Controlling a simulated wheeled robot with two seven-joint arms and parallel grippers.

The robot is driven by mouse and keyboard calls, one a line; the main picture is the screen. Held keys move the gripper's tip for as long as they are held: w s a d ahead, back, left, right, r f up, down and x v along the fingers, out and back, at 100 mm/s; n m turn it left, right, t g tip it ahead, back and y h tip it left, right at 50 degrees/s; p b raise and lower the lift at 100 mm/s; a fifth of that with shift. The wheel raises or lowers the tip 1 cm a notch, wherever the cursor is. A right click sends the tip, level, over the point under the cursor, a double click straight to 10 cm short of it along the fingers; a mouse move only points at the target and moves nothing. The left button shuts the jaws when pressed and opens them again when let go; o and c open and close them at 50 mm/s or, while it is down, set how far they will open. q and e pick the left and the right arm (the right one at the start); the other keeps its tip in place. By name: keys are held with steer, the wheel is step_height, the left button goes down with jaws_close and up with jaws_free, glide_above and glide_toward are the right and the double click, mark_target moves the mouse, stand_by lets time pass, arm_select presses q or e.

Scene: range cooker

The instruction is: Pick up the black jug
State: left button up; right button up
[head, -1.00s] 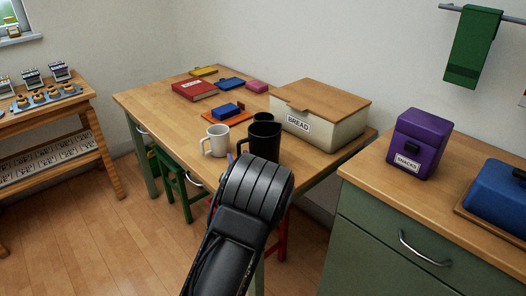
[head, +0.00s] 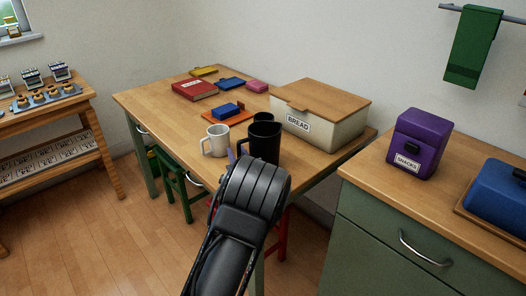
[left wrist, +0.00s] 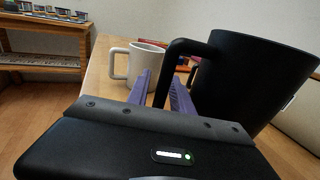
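The black jug (head: 264,142) stands upright near the front edge of the wooden table in the head view. In the left wrist view the jug (left wrist: 250,75) fills the right side, its handle pointing left. My left gripper (left wrist: 163,76) has purple fingers spread apart, one on each side of the lower handle. A gap shows beside the handle, so it looks open; contact is unclear. In the head view my wrist hides most of the fingers and the jug's base. My right gripper is not in view.
A white mug (head: 216,140) stands just left of the jug. A dark cup (head: 263,117) is behind it, and a bread bin (head: 322,122) is to the right. A counter with a purple snacks box (head: 418,143) stands at right.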

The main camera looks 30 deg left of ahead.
arm_select(q)
jaws_close()
stand_by(0.5)
steer(key=shift+r, duration=0.1)
stand_by(0.5)
